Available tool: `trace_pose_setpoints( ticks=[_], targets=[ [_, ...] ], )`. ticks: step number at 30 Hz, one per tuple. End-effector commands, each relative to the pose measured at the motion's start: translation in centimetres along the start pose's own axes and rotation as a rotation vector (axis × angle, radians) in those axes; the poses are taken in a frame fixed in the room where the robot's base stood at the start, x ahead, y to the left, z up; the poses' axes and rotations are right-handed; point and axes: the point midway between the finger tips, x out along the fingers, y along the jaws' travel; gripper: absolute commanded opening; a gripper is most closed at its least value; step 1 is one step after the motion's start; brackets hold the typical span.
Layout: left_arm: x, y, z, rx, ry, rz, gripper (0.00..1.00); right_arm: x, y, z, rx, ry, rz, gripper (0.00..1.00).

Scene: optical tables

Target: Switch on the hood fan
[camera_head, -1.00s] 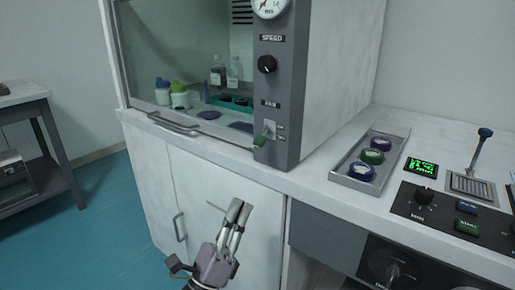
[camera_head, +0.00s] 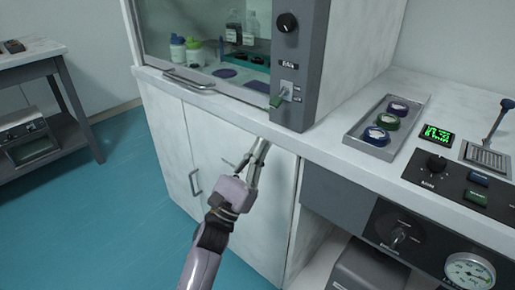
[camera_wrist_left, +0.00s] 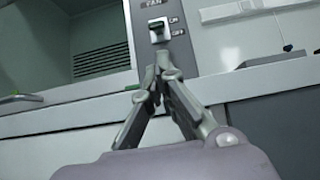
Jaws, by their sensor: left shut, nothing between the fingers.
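My left gripper (camera_head: 262,147) is shut and empty. It is below the switch, in front of the cabinet just under the counter edge, and apart from the lever. My right gripper is not in view.
The hood's glass sash handle (camera_head: 188,80) is left of the column. A tray with round lidded pieces (camera_head: 357,140) and a control panel with a small green display (camera_head: 437,134) lie to the right. The counter edge (camera_head: 330,160) juts out by my left gripper.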

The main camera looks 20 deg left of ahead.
Motion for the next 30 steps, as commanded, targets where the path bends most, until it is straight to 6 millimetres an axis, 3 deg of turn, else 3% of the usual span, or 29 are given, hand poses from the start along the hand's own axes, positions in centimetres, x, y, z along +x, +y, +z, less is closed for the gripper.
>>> trace_pose_setpoints(
  ticks=[6, 12, 30],
  targets=[
    [4.2, 0.0, 0.1, 0.001, -0.002, -0.001, 0.00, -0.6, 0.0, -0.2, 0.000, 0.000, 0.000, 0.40],
    [6.3, 0.0, 0.0, 0.000, 0.000, 0.000, 0.00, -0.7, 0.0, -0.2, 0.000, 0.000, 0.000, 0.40],
    [6.9, 0.1, -0.1, -0.001, 0.005, 0.000, 0.00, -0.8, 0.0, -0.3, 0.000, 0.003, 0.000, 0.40]
  ],
)
